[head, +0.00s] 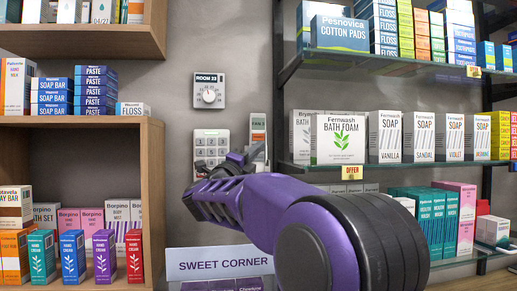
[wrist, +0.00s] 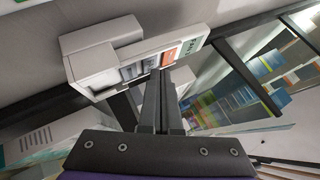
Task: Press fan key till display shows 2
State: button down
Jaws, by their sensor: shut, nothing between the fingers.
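The fan panel (head: 258,123) is a narrow pale unit on the grey wall. Its small display looks like FAN 3 in the head view, but the digit is too small to be sure. In the wrist view the fan panel (wrist: 190,45) lies tilted, with an orange key (wrist: 167,54) and grey keys (wrist: 140,68) beside it. My gripper (head: 252,154) is shut and empty, in front of the panel's lower part. In the wrist view the closed fingertips (wrist: 164,70) are at the orange key's lower edge; I cannot tell whether they touch it.
A keypad (head: 211,140) is left of the panel, partly behind my gripper. A ROOM 23 dial unit (head: 209,91) is above it. Glass shelves with bath foam (head: 340,138) stand close on the right, a wooden shelf (head: 152,200) on the left. A SWEET CORNER sign (head: 222,264) is below.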

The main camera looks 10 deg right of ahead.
jog(key=shift+w, duration=0.5)
dwell(0.4)
dwell(0.3)
jog(key=shift+s+b, duration=0.9)
jog(key=shift+s+b, duration=0.8)
jog(key=shift+s, duration=1.7)
